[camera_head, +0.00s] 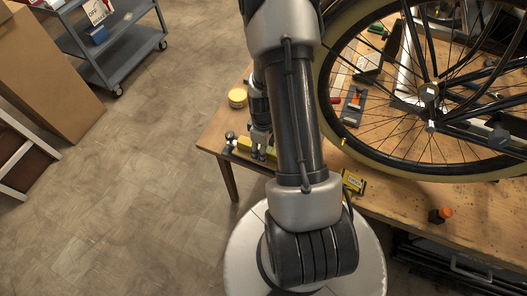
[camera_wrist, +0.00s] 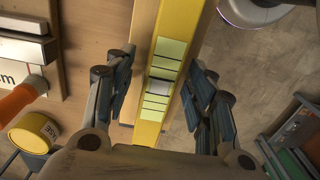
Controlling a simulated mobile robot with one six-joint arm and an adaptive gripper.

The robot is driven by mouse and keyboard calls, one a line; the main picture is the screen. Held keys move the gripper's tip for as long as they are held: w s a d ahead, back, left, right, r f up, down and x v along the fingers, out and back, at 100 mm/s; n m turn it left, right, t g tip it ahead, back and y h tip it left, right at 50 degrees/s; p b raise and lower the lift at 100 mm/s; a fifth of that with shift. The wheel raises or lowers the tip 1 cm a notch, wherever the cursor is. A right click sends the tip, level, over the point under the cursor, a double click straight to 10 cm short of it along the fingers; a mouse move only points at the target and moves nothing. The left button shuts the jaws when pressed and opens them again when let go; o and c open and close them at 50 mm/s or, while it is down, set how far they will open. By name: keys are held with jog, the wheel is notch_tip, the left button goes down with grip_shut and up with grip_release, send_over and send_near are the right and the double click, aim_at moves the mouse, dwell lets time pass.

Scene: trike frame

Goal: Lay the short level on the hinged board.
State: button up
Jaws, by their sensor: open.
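The yellow level (camera_wrist: 184,22), with pale green marked panels and a vial window, runs lengthwise between my fingers in the wrist view. In the head view, part of the level (camera_head: 245,143) shows near the table's left corner. My gripper (camera_wrist: 160,80) is open, with one finger on each side of the level and gaps visible. It also shows in the head view (camera_head: 262,153), pointing down at the level. A tan wooden strip (camera_wrist: 145,22) lies beneath or beside the level; I cannot tell whether it is the hinged board.
A yellow can (camera_wrist: 35,131) and an orange-handled tool (camera_wrist: 18,101) lie left in the wrist view. A large spoked wheel (camera_head: 430,92) stands over the workbench (camera_head: 400,205). A yellow-black box (camera_head: 353,182) sits near the front edge. Open floor lies left.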

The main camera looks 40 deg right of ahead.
jog(key=shift+r, duration=0.1)
jog(key=shift+c, duration=0.4)
grip_shut()
